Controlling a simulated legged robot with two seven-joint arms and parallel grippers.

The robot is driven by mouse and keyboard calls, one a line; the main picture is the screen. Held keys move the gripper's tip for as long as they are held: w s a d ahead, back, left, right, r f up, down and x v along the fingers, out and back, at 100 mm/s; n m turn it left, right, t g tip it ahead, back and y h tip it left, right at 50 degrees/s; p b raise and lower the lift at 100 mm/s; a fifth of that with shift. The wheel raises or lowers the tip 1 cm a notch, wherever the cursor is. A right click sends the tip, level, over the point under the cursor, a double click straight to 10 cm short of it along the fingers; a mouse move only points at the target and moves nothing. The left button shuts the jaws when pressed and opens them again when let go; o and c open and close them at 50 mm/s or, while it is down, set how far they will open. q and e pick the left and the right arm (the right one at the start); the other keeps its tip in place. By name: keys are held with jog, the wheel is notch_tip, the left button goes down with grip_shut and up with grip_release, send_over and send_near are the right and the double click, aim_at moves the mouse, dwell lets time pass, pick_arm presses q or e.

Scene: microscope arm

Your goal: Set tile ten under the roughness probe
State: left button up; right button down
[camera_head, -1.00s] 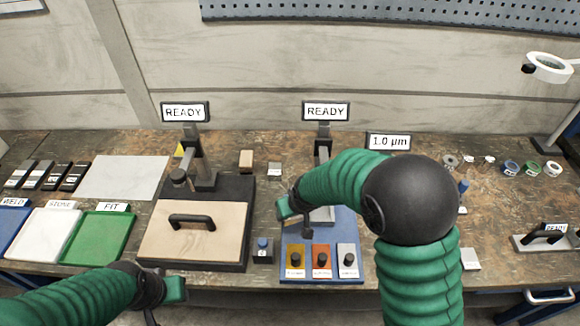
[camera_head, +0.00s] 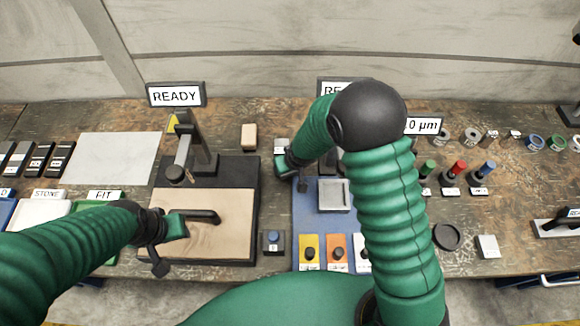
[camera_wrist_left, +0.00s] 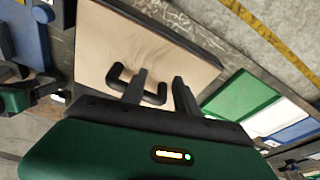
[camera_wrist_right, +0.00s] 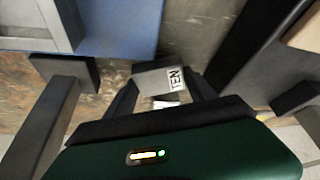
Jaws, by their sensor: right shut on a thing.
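Tile ten, a small grey block labelled TEN (camera_wrist_right: 160,78), sits between the fingers of my right gripper (camera_wrist_right: 162,95), which is shut on it. In the head view the tile (camera_head: 281,145) shows at the back of the table, just beyond my right gripper (camera_head: 287,163). The roughness station has a blue base (camera_head: 308,215) with a grey square seat (camera_head: 333,195). My right arm hides most of its post and probe. My left gripper (camera_wrist_left: 158,82) is open, with its fingers apart at the black handle (camera_wrist_left: 130,82) on the wooden plate (camera_wrist_left: 100,45).
A second station with a dark base (camera_head: 240,170) and post stands left of the blue base. A small block with a blue button (camera_head: 273,241) lies between them. A wooden block (camera_head: 249,136) stands behind. Coloured pegs (camera_head: 457,172) and a black ring (camera_head: 446,237) are right of my arm.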

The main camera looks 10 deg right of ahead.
jog(key=shift+x, duration=0.95)
jog(key=shift+s, duration=0.2)
jog(key=shift+c, duration=1.6)
grip_release()
jog(key=shift+f, duration=0.1)
